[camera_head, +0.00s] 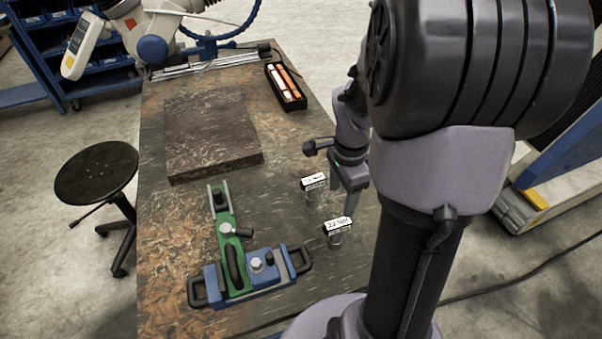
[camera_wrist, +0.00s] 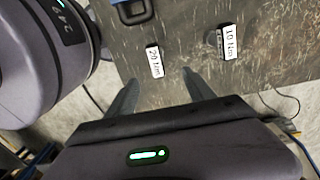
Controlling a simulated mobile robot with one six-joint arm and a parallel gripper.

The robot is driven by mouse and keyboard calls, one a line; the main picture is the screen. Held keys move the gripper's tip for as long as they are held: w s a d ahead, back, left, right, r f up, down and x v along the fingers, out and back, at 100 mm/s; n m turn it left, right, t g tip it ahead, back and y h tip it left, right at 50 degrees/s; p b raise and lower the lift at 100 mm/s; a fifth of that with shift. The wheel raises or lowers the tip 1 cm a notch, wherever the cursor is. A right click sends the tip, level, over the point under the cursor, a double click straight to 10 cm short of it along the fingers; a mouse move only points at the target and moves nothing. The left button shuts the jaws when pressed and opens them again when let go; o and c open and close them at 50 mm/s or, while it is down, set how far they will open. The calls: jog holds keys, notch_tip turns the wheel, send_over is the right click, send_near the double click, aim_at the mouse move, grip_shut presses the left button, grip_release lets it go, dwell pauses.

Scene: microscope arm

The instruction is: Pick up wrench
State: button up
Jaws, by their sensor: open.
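No thing in view has the plain outline of a wrench. Two small upright dark tools with white torque labels stand on the worn table: the one marked 20 Nm (camera_head: 338,227) is nearer and the other, marked 10 Nm (camera_wrist: 226,43), is farther back (camera_head: 313,183). The 20 Nm tool also shows in the wrist view (camera_wrist: 155,62), just beyond the fingertips. My gripper (camera_head: 341,202) points down beside the two tools, its fingers (camera_wrist: 160,77) apart with nothing between them. I cannot tell its exact height above the table.
A green tool (camera_head: 228,250) lies on a blue base with black handles (camera_head: 280,284), left of the labelled tools. A dark slab (camera_head: 212,135) lies behind it. A black tray (camera_head: 285,87) with orange and white items sits at the back right edge. A stool (camera_head: 96,172) stands left.

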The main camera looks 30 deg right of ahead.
aim_at(339, 223)
jog(key=f+b, duration=0.1)
jog(key=f, duration=0.2)
jog(key=f+b, duration=0.2)
jog(key=f, duration=0.2)
jog(key=s+f+b, duration=0.1)
jog(key=f, duration=0.3)
jog(key=shift+a+f+b, duration=0.1)
jog(key=shift+a+b, duration=0.15)
jog(key=shift+b, duration=0.05)
notch_tip(339, 223, down, 6)
jog(key=b, duration=0.3)
jog(key=shift+w+r, duration=0.1)
jog(key=shift+r, duration=0.2)
grip_shut()
